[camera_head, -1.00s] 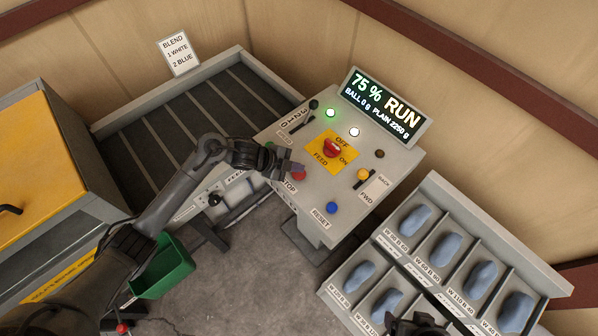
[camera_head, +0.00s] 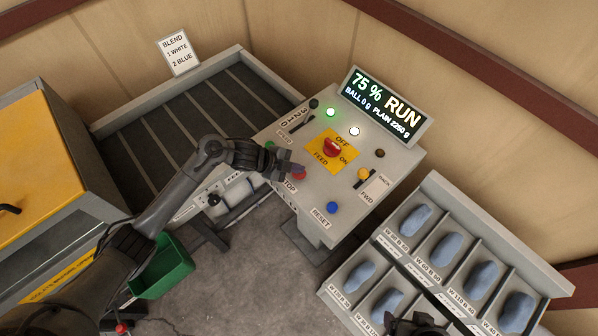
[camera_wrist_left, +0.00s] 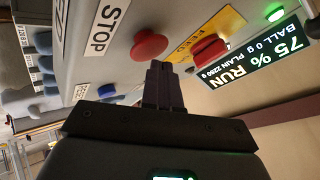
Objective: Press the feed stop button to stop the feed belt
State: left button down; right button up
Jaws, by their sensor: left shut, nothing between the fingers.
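The red stop button (camera_head: 299,174), labelled STOP, sits at the near left of the grey control panel (camera_head: 300,200). My left gripper (camera_head: 297,168) is shut and empty, its fingertips at the button and partly covering it. In the left wrist view the red button (camera_wrist_left: 149,45) stands just beyond the tips of the shut fingers (camera_wrist_left: 160,68); I cannot tell whether they touch. The display (camera_head: 384,106) reads 75 % RUN, BALL 0 g, PLAIN 2250 g. A green lamp (camera_head: 330,112) is lit. The feed belt (camera_head: 190,125) lies left of the panel. Part of my right gripper (camera_head: 415,325) shows at the bottom edge.
A rack of blue pieces (camera_head: 440,255) stands right. A green bin (camera_head: 165,268) is below my left arm.

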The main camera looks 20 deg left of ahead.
dwell(0.4)
pick_arm(q)
jog(key=shift+f+b, duration=0.3)
jog(key=shift+f, duration=0.2)
dwell(0.4)
dwell(0.4)
jog(key=shift+r+p, duration=0.85)
jog(key=shift+r, duration=0.1)
notch_tip(320, 180, up, 5)
jog(key=p, duration=0.4)
jog(key=shift+p, duration=0.4)
